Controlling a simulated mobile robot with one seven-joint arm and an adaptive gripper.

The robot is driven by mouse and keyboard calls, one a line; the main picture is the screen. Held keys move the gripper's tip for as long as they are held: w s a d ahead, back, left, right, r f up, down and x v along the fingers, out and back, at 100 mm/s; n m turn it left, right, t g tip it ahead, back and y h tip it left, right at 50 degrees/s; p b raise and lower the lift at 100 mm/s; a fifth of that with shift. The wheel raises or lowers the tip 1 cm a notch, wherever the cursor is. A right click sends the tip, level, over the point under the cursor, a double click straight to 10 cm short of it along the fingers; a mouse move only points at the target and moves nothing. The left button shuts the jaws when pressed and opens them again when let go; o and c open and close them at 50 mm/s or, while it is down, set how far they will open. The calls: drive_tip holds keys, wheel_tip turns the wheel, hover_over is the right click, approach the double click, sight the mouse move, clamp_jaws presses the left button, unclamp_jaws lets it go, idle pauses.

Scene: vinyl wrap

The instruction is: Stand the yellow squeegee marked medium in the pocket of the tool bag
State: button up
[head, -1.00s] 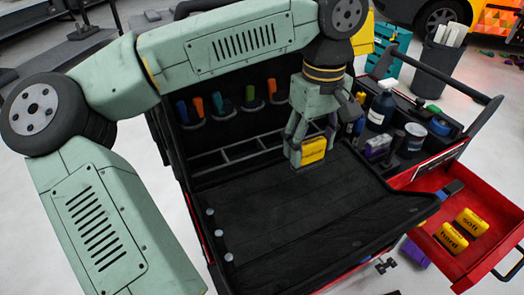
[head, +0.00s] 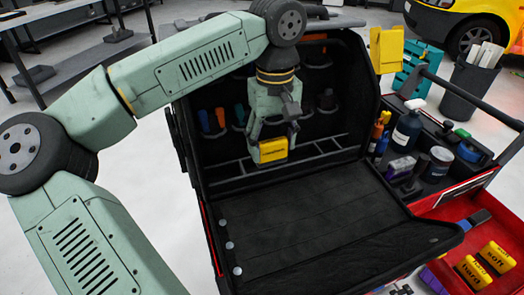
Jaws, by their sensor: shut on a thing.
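The yellow squeegee with dark lettering (head: 273,150) is held in my gripper (head: 271,136), whose fingers are shut on it. The lettering is too small to read surely. The open black tool bag (head: 330,215) lies below and around it, its flap spread toward the front. My gripper hangs in front of the bag's back panel, over or near a row of divided pockets (head: 225,172). The squeegee appears upright and its lower edge is close to the row. I cannot tell whether it touches a pocket. My arm hides part of the back panel.
Orange and blue tools (head: 212,121) sit in loops on the back panel. Bottles (head: 407,128) and a can (head: 438,162) stand on the tray at right. Two yellow squeegees marked hard (head: 473,271) and soft (head: 497,256) lie in the open red drawer (head: 455,212). The bag's flap is clear.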

sight(262, 153)
drive_tip(key=shift+w+a, duration=0.15)
drive_tip(key=shift+a, duration=0.15)
drive_tip(key=f, duration=0.1)
drive_tip(key=a+f+b, duration=0.1)
drive_tip(key=w+f+b, duration=0.1)
drive_tip(key=shift+a+f, duration=0.15)
drive_tip(key=shift+a, duration=0.2)
drive_tip(key=shift+f+b, duration=0.25)
drive_tip(key=shift+b, duration=0.05)
drive_tip(key=shift+f, duration=0.25)
drive_tip(key=o, duration=1.3)
drive_tip(key=shift+r, duration=0.1)
wheel_tip(262, 153, up, 12)
drive_tip(key=shift+r+b, duration=0.2)
drive_tip(key=shift+b, duration=0.1)
